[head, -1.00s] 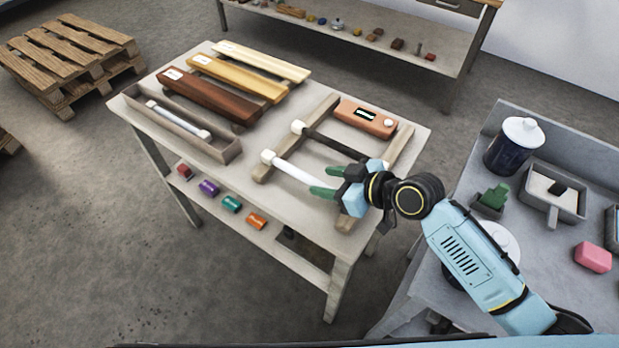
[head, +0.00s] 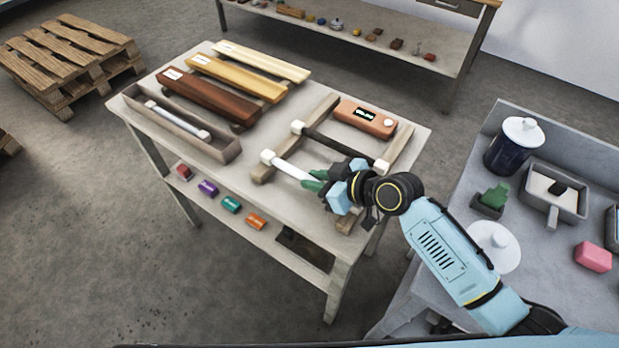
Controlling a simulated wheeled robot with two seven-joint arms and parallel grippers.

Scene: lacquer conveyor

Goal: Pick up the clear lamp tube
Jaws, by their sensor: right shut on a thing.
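The clear lamp tube (head: 291,170), pale with a white end cap, lies across the near part of a wooden rack (head: 262,173) on the work table. My right gripper (head: 316,182) reaches in from the right. Its green fingers are shut on the tube near the tube's middle. The gripper and wrist hide the tube's right part. I cannot tell whether the tube is lifted off the rack. A dark lamp tube (head: 338,146) with white caps lies behind it on the same rack. My left gripper is not in view.
A grey tray (head: 226,153) at the left holds another pale tube (head: 178,119). Brown and yellow troughs (head: 238,78) lie behind it. An orange device (head: 366,119) stands at the rack's back. A grey bench (head: 560,240) with a jar (head: 514,145) is at the right.

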